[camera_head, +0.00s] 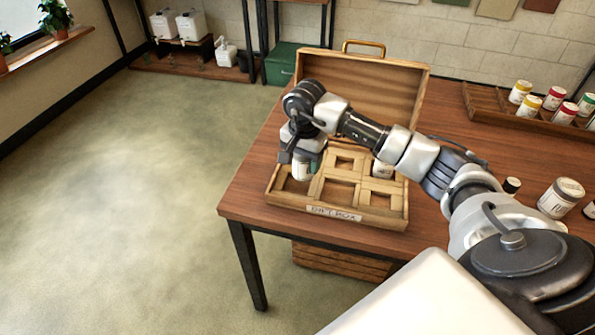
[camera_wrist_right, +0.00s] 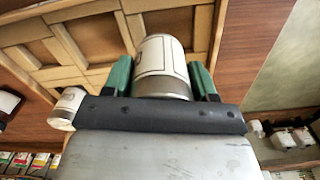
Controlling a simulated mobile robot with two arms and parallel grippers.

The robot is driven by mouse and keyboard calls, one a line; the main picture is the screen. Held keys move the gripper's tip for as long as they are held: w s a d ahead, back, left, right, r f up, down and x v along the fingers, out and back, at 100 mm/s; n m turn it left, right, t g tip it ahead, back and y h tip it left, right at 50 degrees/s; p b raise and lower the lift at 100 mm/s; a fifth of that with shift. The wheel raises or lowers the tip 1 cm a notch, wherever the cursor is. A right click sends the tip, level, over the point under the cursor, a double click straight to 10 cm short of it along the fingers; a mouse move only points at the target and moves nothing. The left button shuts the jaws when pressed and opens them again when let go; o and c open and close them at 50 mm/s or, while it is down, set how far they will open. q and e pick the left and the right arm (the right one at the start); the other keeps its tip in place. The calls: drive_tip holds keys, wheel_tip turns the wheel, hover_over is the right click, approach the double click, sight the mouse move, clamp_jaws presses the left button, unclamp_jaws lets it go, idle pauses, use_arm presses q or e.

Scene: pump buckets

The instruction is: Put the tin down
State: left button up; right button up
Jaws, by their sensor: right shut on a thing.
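My right gripper (camera_head: 303,158) points down over the left part of the open wooden box (camera_head: 340,212). It is shut on a white-labelled tin (camera_head: 301,172). In the right wrist view the tin (camera_wrist_right: 160,55) sits between the green fingertips, close to the box's edge. The tin is upright at the left compartment. I cannot tell whether it touches the compartment floor. A second white tin (camera_head: 382,170) stands in the back right compartment, partly behind my arm. It also shows in the right wrist view (camera_wrist_right: 68,106). My left gripper is not in view.
The box's raised lid (camera_head: 405,85) stands behind my arm. On the table (camera_head: 245,190), a large tin (camera_head: 560,197) and a small dark-lidded jar (camera_head: 512,186) stand to the right. A wooden rack (camera_head: 482,105) with several coloured tins is at the back right.

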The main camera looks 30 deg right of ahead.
sight(298, 174)
drive_tip(key=shift+w+a+f, duration=0.4)
drive_tip(key=shift+w+a, duration=0.05)
drive_tip(key=shift+a, duration=0.15)
drive_tip(key=shift+f+p, duration=0.35)
drive_tip(key=shift+f, duration=1.65)
drive_tip(key=shift+f, duration=0.15)
drive_tip(key=o, duration=1.1)
drive_tip(key=shift+c, duration=0.2)
wheel_tip(298, 174, up, 12)
drive_tip(key=shift+s+r+b, duration=0.1)
drive_tip(key=shift+r+b, duration=0.1)
drive_tip(key=shift+b, duration=0.45)
